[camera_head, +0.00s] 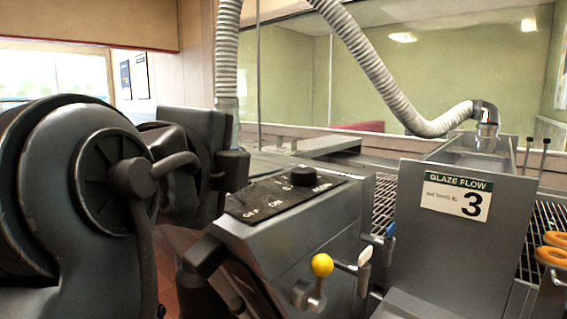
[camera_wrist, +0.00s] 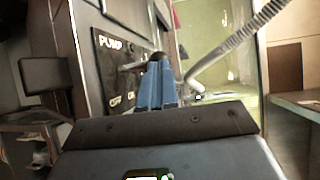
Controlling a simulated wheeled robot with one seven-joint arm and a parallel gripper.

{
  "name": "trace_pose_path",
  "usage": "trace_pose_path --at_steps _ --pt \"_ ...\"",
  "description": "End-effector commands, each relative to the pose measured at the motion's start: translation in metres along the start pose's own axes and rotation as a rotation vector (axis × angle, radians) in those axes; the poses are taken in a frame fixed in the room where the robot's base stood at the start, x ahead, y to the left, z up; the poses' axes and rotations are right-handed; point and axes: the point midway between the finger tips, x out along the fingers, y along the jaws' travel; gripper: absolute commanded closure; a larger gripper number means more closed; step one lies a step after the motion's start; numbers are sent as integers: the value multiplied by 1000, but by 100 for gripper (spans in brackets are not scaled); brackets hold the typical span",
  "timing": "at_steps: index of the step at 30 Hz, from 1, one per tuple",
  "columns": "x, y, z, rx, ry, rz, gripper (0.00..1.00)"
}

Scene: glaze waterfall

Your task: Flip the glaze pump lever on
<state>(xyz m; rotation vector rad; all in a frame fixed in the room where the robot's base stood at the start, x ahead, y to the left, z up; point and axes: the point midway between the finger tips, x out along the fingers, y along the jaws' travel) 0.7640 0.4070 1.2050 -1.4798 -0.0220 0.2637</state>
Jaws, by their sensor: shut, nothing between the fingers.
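The pump panel (camera_head: 262,200) is a black plate on the sloping top of a grey metal housing, with OFF and ON lettering and a round black knob (camera_head: 303,176). In the wrist view the panel (camera_wrist: 112,72) reads PUMP, OFF and ON. A short metal lever (camera_wrist: 133,66) appears to stick out from it towards a dark knob end (camera_wrist: 157,57). My gripper (camera_wrist: 157,70) has its blue fingers closed together with nothing between them, in front of the panel near the dark end. I cannot tell if they touch. Its fingertips are not made out in the head view.
A yellow ball-ended lever (camera_head: 322,265) and a blue-tipped handle (camera_head: 390,230) stand on the front. A GLAZE FLOW 3 sign (camera_head: 456,195) marks the grey tank. A ribbed hose (camera_head: 370,65) arches above. Orange rings (camera_head: 552,255) lie at the right.

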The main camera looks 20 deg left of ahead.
Motion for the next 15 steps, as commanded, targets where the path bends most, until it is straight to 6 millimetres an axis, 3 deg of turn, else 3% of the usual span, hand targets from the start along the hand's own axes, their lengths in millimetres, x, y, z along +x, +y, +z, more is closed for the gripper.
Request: trace_pose_path --at_steps 9,15 --pt "16 -13 -10 144 1 221 100" --pt "15 -10 -9 138 0 214 100"
